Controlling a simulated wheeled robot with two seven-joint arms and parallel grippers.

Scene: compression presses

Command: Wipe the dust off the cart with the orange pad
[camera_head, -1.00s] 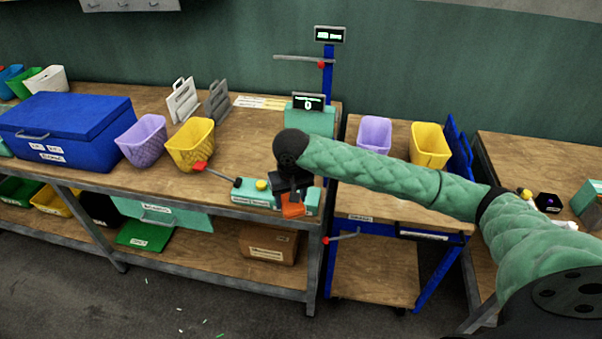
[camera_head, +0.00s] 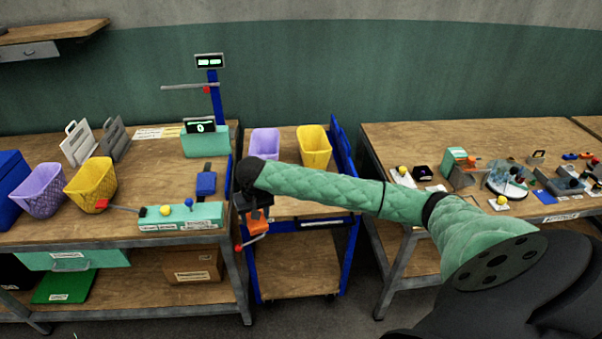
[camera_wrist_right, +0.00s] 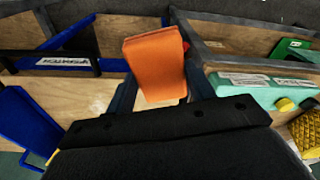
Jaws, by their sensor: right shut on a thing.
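The orange pad (camera_head: 257,222) is held in my right gripper (camera_head: 255,212), which is shut on it. In the right wrist view the orange pad (camera_wrist_right: 156,64) fills the space between the two fingers. In the head view the gripper and pad hang in front of the left front edge of the blue-framed cart (camera_head: 300,208), beside the gap to the left bench. The cart has a wooden top and a lower wooden shelf (camera_head: 295,270). My right arm crosses over its top and hides part of it. I cannot make out dust on it. My left gripper is not in view.
A purple bin (camera_head: 265,143) and a yellow bin (camera_head: 314,147) stand at the back of the cart top. The left bench (camera_head: 150,180) holds a press with a teal base (camera_head: 180,217). The right bench (camera_head: 385,135) carries several small items.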

